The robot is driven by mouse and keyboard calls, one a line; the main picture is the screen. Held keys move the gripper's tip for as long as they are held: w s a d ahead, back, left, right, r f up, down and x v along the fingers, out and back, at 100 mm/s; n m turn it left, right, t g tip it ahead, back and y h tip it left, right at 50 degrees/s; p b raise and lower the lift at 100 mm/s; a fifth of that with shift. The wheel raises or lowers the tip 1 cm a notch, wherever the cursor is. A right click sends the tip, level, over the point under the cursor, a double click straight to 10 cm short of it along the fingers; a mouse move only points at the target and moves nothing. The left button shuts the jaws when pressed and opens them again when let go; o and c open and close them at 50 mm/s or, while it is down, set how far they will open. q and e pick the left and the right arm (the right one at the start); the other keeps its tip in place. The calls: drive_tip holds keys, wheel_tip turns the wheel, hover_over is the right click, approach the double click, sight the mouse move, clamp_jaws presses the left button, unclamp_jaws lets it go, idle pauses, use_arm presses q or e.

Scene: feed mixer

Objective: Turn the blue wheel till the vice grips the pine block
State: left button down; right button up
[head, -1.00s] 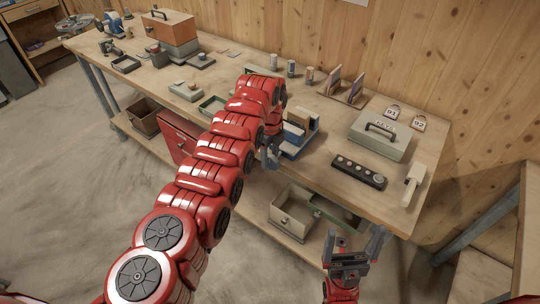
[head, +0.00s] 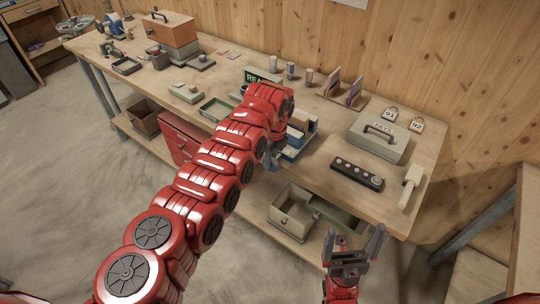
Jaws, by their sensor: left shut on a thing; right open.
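The blue vice (head: 293,152) stands at the front edge of the workbench, right of my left arm's end. A tan block, likely the pine block, shows only in part at the vice; whether the jaws touch it I cannot tell. My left gripper (head: 271,158) is at the front of the vice, shut on what must be the blue wheel, which the gripper and arm mostly hide. My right gripper (head: 354,250) is open and empty, in front of and below the bench's right part.
A green-lettered sign (head: 262,76) stands behind my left arm.

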use_arm(q)
drive_tip(key=shift+r+t+y, duration=0.1)
drive_tip(key=shift+t+y, duration=0.2)
drive_tip(key=shift+y, duration=0.1)
drive_tip(key=shift+d+t+y, duration=0.2)
drive_tip(key=shift+t+y, duration=0.1)
drive_tip(key=shift+y, duration=0.2)
drive_tip(key=b, duration=0.1)
drive_tip(key=t+y+b, duration=0.1)
drive_tip(key=b, duration=0.1)
drive_tip(key=y+b, duration=0.1)
drive_tip(key=b, duration=0.1)
drive_tip(key=shift+s+d+f+t, duration=0.25)
drive_tip(key=shift+f+t, duration=0.15)
drive_tip(key=shift+r+t+y+b, duration=0.15)
drive_tip(key=shift+t+y+b, duration=0.25)
drive_tip(key=shift+b, duration=0.5)
drive_tip(key=c, duration=0.7)
unclamp_jaws()
drive_tip(key=shift+s+d, duration=0.1)
